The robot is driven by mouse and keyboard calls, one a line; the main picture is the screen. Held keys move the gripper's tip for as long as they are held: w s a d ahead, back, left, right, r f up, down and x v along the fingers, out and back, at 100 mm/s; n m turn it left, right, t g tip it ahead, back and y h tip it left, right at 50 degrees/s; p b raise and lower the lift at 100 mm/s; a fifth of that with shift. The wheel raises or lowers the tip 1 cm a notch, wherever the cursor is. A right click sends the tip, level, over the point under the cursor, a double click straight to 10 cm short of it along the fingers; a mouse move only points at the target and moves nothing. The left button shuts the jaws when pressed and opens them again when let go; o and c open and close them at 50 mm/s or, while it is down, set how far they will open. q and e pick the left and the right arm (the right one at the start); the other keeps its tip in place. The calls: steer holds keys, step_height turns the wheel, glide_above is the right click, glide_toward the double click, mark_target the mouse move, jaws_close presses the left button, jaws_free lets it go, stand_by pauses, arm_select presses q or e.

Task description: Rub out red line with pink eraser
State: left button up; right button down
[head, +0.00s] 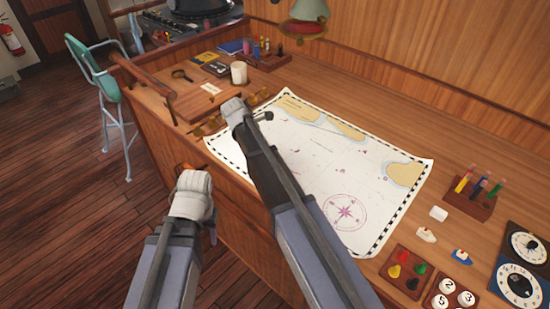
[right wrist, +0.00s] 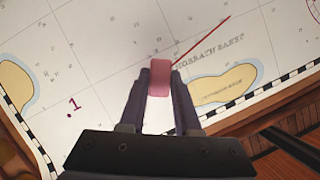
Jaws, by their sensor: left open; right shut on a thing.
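The pink eraser (right wrist: 160,78) is held between the fingertips of my right gripper (right wrist: 160,84), over the chart. The red line (right wrist: 204,41) runs on the chart from close beside the eraser up to the right in the right wrist view. I cannot tell whether the eraser touches the paper or covers part of the line.
A white mug (head: 239,73) and a magnifier (head: 181,75) stand beyond the chart. A pen rack (head: 472,197), a white block (head: 438,214), small boats and a peg tray (head: 406,270) are at the right.

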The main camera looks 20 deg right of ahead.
steer(key=shift+w+a, duration=1.95)
steer(key=shift+a, duration=0.05)
steer(key=shift+f+b, duration=0.4)
steer(key=shift+s+d, duration=0.1)
steer(key=shift+s, duration=0.05)
stand_by(1.5)
steer(key=shift+s+d, duration=0.7)
steer(key=shift+d, duration=0.1)
steer(key=shift+s+d, duration=0.85)
steer(key=shift+s+d, duration=0.8)
